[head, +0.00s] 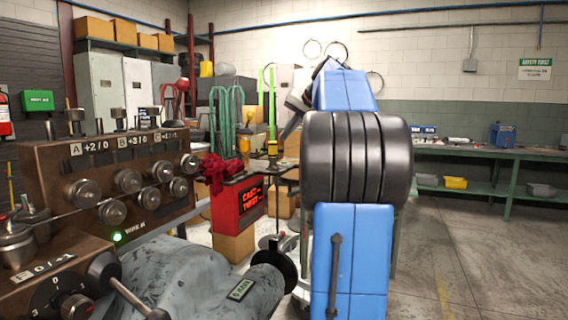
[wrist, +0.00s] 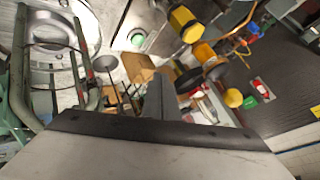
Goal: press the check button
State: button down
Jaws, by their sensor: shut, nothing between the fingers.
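A round green button (wrist: 137,39) in a pale surround shows near the top of the wrist view; I cannot read any label on it, so I cannot tell for sure that it is the check button. My gripper (wrist: 158,88) is shut and empty, seen as grey fingers pointing up into the wrist view. The green button lies beyond the fingertips, apart from them in the picture. In the head view my blue arm stands in front of the scene, and I cannot make out the gripper there.
The brown coiler panel (head: 90,175) with knobs stands at the left, with a lit green lamp (head: 117,237). A red display box (head: 238,205) stands on a cardboard box (head: 233,246). Yellow-and-black parts (wrist: 186,22) lie near the green button. A green workbench (head: 480,153) runs along the right wall; the floor before it is clear.

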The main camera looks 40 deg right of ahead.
jog(key=shift+f, duration=2.95)
jog(key=shift+f, duration=0.2)
jog(key=shift+f, duration=0.25)
jog(key=shift+f, duration=0.35)
dwell(0.7)
jog(key=shift+r, duration=0.8)
notch_tip(320, 180, up, 5)
dwell(0.6)
